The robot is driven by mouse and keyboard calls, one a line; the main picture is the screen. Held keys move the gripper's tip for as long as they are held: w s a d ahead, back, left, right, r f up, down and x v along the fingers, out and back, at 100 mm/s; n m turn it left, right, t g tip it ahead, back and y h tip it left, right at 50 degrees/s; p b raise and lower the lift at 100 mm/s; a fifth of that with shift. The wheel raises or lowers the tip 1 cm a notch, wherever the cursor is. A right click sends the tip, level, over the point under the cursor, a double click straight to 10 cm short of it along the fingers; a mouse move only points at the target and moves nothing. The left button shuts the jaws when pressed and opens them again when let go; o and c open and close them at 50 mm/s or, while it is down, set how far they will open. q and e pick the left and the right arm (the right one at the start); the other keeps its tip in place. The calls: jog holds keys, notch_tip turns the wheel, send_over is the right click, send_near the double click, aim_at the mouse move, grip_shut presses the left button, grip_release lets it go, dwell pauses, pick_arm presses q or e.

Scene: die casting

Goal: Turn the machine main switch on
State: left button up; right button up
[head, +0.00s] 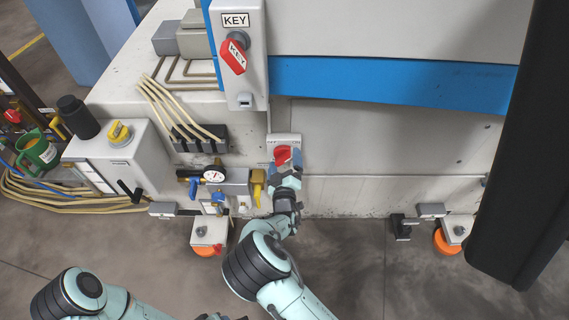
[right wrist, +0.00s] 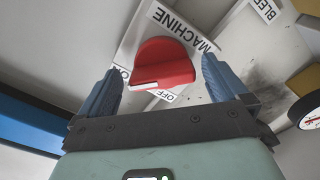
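The machine main switch is a red rotary knob (right wrist: 163,62) on a white plate marked MACHINE, with OFF and a partly covered ON label. In the right wrist view its grip ridge has a white mark near the OFF label. In the head view the red knob (head: 281,154) is on the machine's front, partly covered by my gripper. My right gripper (head: 287,163) is at the switch. Its blue fingers (right wrist: 160,66) are open, one on each side of the knob, with visible gaps. My left arm shows at the lower left; its gripper is out of frame.
A grey box with a red KEY switch (head: 233,57) is above. A pressure gauge (head: 214,175) and yellow lever (head: 258,183) are left of the switch. A large black panel (head: 525,150) blocks the right side. The machine front right of the switch is bare.

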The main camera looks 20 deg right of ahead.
pick_arm(q)
jog(key=shift+g, duration=0.6)
jog(key=s+r, duration=0.1)
jog(key=s+d+p, duration=0.1)
jog(key=s+r+p, duration=0.1)
jog(key=shift+s+d+r, duration=0.15)
jog(key=shift+d+r, duration=0.15)
jog(key=shift+d, duration=0.05)
pick_arm(e)
jog(key=v, duration=1.3)
jog(key=shift+s, duration=0.2)
